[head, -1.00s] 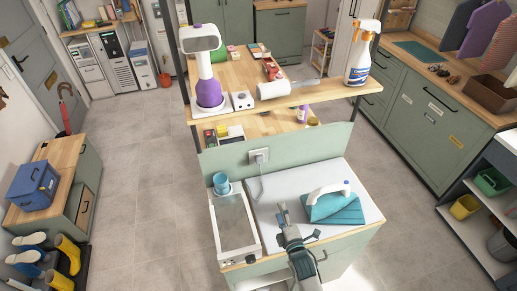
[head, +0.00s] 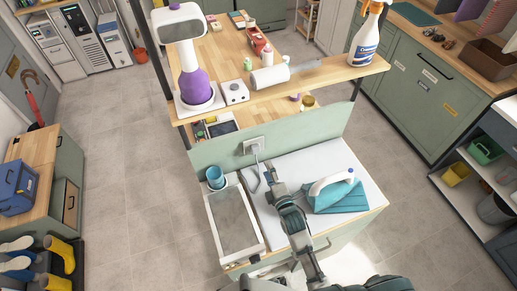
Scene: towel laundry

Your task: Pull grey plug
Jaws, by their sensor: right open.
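The grey plug (head: 255,149) sits in the white wall socket (head: 250,143) on the green back panel (head: 215,152) of the work table. Its light cord hangs down in front of the panel. My right gripper (head: 261,179) is open and empty over the white table top, just below the plug and apart from it. The gripper hides part of the cord. My left gripper is not in view.
A white iron (head: 330,182) rests on a folded teal towel (head: 340,198) to the right of my right gripper. A shelf (head: 300,85) with a purple-white device overhangs behind.

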